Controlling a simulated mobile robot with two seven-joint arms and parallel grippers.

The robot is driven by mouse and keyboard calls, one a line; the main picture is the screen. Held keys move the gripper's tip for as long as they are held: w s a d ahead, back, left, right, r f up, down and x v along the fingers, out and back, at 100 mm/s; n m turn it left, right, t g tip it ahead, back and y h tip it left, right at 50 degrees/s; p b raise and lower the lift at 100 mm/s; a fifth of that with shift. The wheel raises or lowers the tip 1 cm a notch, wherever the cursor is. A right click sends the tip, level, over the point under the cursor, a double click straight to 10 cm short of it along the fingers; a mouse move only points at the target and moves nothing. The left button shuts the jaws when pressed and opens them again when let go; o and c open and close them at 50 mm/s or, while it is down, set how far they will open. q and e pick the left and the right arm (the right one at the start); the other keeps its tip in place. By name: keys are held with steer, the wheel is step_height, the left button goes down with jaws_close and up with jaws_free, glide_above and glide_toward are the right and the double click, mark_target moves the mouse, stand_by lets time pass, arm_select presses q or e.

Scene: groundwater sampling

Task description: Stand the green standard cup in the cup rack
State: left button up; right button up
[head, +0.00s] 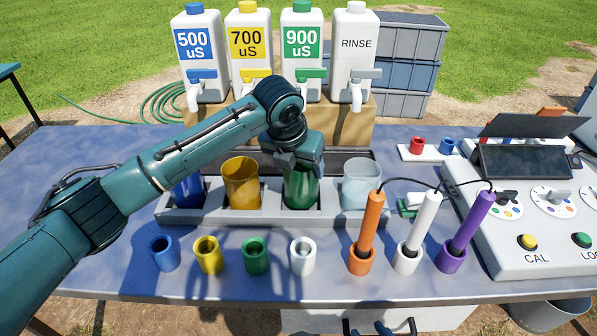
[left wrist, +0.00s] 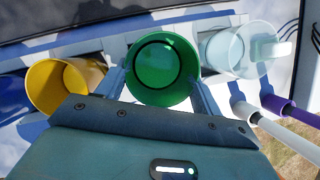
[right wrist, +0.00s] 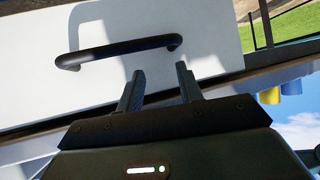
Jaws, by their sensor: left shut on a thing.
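The green standard cup (head: 300,190) is upright at the third slot of the grey cup rack (head: 230,216), between the amber cup (head: 241,183) and the clear cup (head: 362,184). Whether its base rests fully in the slot cannot be told. My left gripper (head: 300,160) is shut on the green cup from above, hiding part of its rim. In the left wrist view the fingers (left wrist: 158,85) lie on either side of the green cup (left wrist: 163,68). My right gripper (right wrist: 161,73) is open and empty, close to a black handle (right wrist: 118,52) on a white front.
A blue cup (head: 188,190) stands in the leftmost slot, partly behind my arm. Small coloured holders (head: 255,256) and three probes (head: 428,222) stand in front of the rack. Jugs (head: 302,55) stand behind it. A meter console (head: 535,215) is at right.

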arm_select(q)
steer(key=shift+f, duration=1.1)
steer(key=shift+f, duration=0.15)
steer(key=o, duration=1.4)
steer(key=v, duration=1.2)
